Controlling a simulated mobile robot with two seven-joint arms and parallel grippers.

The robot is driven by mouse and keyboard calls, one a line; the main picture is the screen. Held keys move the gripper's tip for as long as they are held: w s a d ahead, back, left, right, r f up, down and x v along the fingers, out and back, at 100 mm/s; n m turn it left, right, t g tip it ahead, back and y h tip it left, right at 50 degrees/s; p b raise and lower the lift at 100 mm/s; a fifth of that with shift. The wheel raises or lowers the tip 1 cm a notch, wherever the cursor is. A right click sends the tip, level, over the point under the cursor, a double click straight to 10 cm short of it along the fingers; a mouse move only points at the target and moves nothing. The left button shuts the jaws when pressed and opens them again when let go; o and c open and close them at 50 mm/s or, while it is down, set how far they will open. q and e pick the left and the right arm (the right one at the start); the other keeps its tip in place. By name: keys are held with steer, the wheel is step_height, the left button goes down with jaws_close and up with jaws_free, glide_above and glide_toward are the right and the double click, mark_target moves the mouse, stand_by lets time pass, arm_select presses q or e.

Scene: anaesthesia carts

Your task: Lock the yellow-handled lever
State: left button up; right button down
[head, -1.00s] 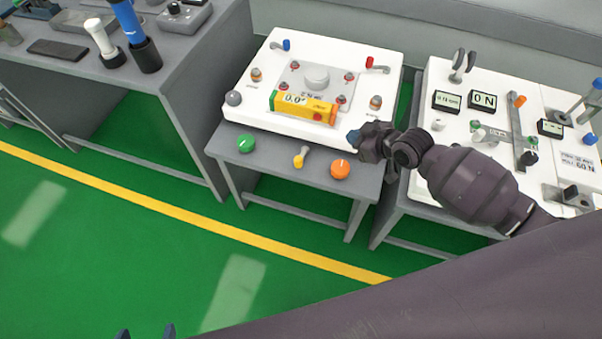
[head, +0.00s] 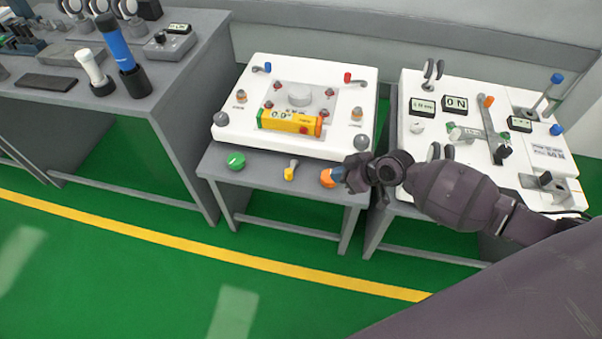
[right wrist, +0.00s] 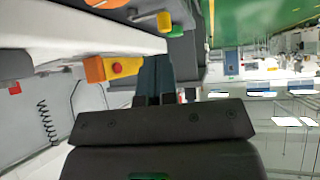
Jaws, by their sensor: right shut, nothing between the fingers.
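The yellow-handled lever (head: 289,173) is on the front of the small grey table, between a green knob (head: 235,160) and an orange knob (head: 327,178). Its short pale arm slants up and right from the yellow part. In the right wrist view a yellow handle (right wrist: 164,22) shows near the top. My right gripper (head: 341,174) is shut and empty, its bluish tips at the right side of the orange knob, right of the lever. I cannot tell whether the tips touch the knob. The closed fingers (right wrist: 154,80) also show in the right wrist view. My left gripper is out of view.
A white panel (head: 240,130) with a yellow-orange display unit (head: 290,122) and several small knobs stands on the table behind the lever. Another white panel (head: 408,150) with gauges is to the right. Green floor (head: 130,260) lies open in front.

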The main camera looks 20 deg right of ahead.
steer(key=b+x, duration=0.2)
steer(key=x, duration=0.8)
steer(key=shift+a+f+b, duration=0.2)
steer(key=shift+f+b, duration=0.15)
steer(key=shift+b, duration=0.05)
steer(key=shift+w+a+r, duration=0.15)
steer(key=shift+w+a, duration=0.2)
steer(key=shift+w, duration=0.15)
steer(key=shift+w+a+r, duration=0.2)
steer(key=shift+w+a, duration=0.15)
steer(key=shift+w, duration=0.1)
steer(key=shift+w+a, duration=0.45)
steer(key=shift+w, duration=0.1)
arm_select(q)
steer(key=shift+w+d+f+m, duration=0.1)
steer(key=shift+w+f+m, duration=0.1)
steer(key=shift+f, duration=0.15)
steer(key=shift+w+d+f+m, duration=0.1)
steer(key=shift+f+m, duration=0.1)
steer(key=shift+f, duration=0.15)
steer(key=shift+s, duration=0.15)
arm_select(e)
steer(key=shift+r, duration=0.1)
